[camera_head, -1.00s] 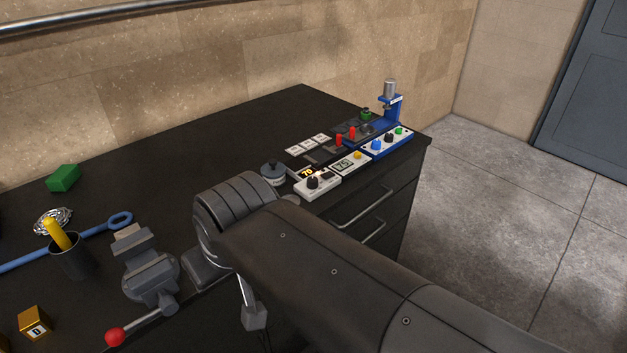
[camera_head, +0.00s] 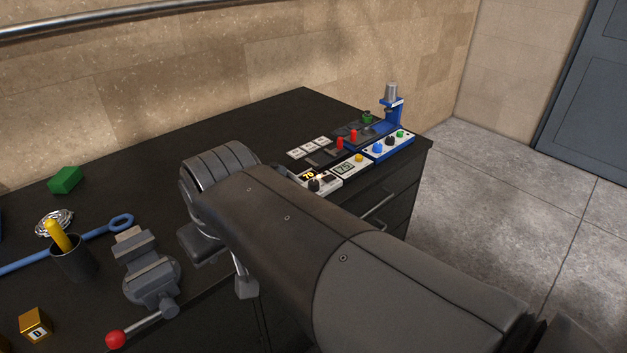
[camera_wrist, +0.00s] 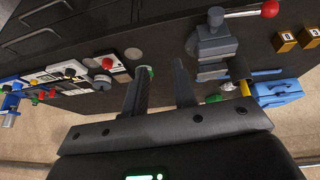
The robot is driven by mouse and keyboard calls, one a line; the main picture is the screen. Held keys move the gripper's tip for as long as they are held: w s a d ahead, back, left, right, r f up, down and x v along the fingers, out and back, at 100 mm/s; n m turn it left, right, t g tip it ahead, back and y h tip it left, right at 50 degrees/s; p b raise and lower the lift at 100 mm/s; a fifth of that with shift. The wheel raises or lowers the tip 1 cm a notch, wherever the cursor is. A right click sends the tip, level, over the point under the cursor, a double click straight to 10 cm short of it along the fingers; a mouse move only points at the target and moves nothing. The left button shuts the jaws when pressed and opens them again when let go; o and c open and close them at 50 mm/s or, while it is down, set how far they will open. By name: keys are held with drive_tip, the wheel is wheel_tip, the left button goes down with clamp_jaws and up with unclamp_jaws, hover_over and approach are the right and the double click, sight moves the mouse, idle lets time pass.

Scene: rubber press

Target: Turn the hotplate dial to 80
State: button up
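A white control box with a black dial (camera_head: 314,186) and a lit yellow display (camera_head: 308,175) reading about 70 stands near the table's front edge in the head view. I take it for the hotplate control; my arm partly covers it. The dial's pointer is too small to read. In the wrist view, a black dial (camera_wrist: 102,82) and a lit display (camera_wrist: 70,72) show at the left. My gripper (camera_wrist: 163,68) is open and empty in the wrist view, its fingers apart and away from the dial.
Beside it is a box with a display (camera_head: 344,168) and a yellow button, then a blue panel (camera_head: 388,146) with several knobs. A red knob (camera_wrist: 107,63) sits on a white base left of my fingers. A vise (camera_head: 150,275) stands at the front left.

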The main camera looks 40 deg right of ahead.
drive_tip(key=o, duration=0.6)
drive_tip(key=shift+n+g+h, duration=0.3)
drive_tip(key=shift+g+h, duration=0.3)
drive_tip(key=shift+g, duration=0.3)
drive_tip(key=w+d, duration=0.2)
drive_tip(key=w, duration=0.1)
drive_tip(key=w+d+r, duration=0.1)
drive_tip(key=w+d, duration=0.1)
drive_tip(key=w, duration=0.1)
drive_tip(key=w+d+r, duration=0.1)
drive_tip(key=w+d, duration=0.2)
drive_tip(key=shift+d+r, duration=0.1)
drive_tip(key=shift+c, duration=0.2)
drive_tip(key=n+g+y, duration=0.1)
drive_tip(key=g, duration=0.2)
hover_over(313, 182)
wheel_tip(313, 182, down, 9)
wheel_tip(313, 182, down, 11)
drive_tip(key=shift+r, duration=0.15)
drive_tip(key=shift+c, duration=0.5)
drive_tip(key=c, duration=0.9)
